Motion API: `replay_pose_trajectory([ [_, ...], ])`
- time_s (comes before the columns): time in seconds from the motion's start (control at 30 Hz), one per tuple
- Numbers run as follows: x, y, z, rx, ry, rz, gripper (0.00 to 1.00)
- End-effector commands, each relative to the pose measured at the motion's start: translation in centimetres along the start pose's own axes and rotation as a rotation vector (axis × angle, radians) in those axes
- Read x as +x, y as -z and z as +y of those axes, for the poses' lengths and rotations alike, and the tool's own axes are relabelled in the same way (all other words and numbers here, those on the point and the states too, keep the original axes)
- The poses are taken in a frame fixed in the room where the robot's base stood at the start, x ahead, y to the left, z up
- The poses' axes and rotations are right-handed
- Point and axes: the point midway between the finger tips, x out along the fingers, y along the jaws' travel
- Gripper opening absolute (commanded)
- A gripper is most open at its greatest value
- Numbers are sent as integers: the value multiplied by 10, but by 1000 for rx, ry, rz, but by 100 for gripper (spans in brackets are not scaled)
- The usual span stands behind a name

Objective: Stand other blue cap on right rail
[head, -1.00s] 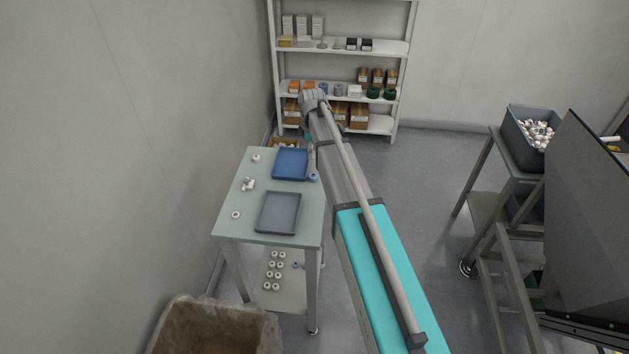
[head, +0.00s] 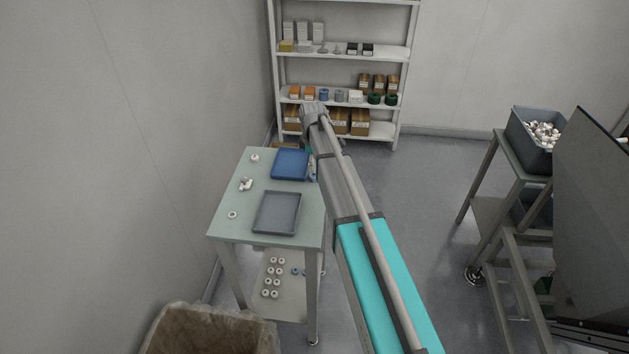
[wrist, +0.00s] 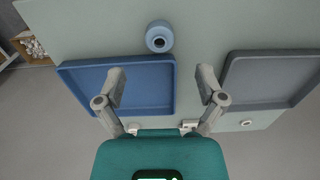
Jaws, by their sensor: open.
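In the wrist view a blue cap (wrist: 159,36) with a dark round hole is on the pale green table, beside the blue tray (wrist: 170,82). My gripper (wrist: 161,82) is open and empty. Its two fingers are spread wide, and the cap shows past the fingertips, between them and apart from them. Another blue cap (head: 294,271) is on the table's lower shelf. I cannot make out a right rail in either view.
A grey tray (head: 297,212) is on the near half of the table (head: 222,206). Several white caps (head: 245,184) are at its left. White caps (head: 269,282) stand on the lower shelf. A bin (head: 205,306) is in front, with shelving (head: 398,95) behind.

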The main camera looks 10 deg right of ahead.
Motion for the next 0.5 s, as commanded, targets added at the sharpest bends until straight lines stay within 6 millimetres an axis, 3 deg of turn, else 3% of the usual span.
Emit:
replay_pose_trajectory([
  [0.5,4,-1,0,1,0,0,89],
])
